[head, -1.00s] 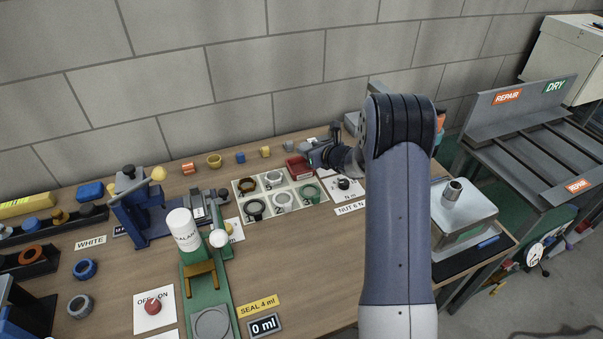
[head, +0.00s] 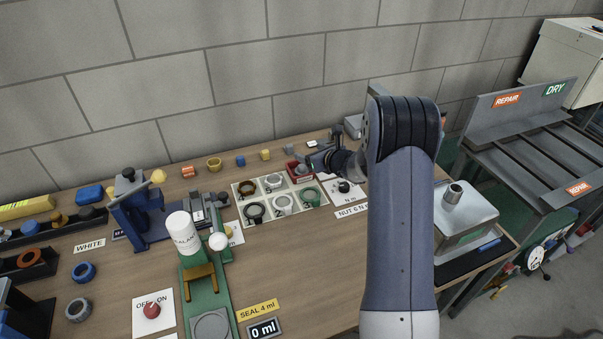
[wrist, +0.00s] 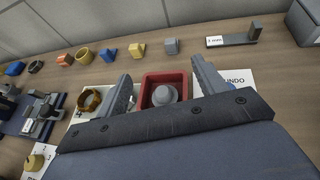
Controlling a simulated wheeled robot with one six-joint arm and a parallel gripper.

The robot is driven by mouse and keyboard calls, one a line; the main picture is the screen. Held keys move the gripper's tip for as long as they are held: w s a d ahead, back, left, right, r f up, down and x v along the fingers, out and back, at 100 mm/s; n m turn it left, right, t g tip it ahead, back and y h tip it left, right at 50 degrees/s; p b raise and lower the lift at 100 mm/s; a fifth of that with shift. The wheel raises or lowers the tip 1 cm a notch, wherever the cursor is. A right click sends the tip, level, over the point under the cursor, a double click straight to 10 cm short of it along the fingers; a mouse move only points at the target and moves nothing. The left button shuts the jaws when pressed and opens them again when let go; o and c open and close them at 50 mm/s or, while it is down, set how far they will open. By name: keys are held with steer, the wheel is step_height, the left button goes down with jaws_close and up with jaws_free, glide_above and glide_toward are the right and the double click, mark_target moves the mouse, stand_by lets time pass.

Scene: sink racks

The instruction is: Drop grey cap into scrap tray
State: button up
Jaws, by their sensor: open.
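A grey round cap (wrist: 164,94) lies inside a small red tray (wrist: 166,76) in the wrist view. In the head view the red tray (head: 292,172) stands behind the white numbered board, and the grey cap (head: 302,168) shows in it. My gripper (wrist: 161,72) is open, with one finger on either side of the tray and nothing held between them. In the head view my gripper (head: 313,161) is just above the tray. The palm hides the near side of the tray in the wrist view.
The white board (head: 262,191) holds several rings. Behind the tray stand a grey cube (wrist: 172,46) and several small coloured blocks. A green-based device (head: 207,287) with a white bottle stands at left. The front middle of the table is clear.

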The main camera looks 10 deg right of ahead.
steer(key=b+v, duration=0.1)
steer(key=v, duration=0.9)
steer(key=shift+b, duration=0.4)
steer(key=shift+f, duration=0.15)
steer(key=w+a+p, duration=0.4)
steer(key=w, duration=0.5)
steer(key=shift+f, duration=0.25)
steer(key=shift+w+f, duration=0.1)
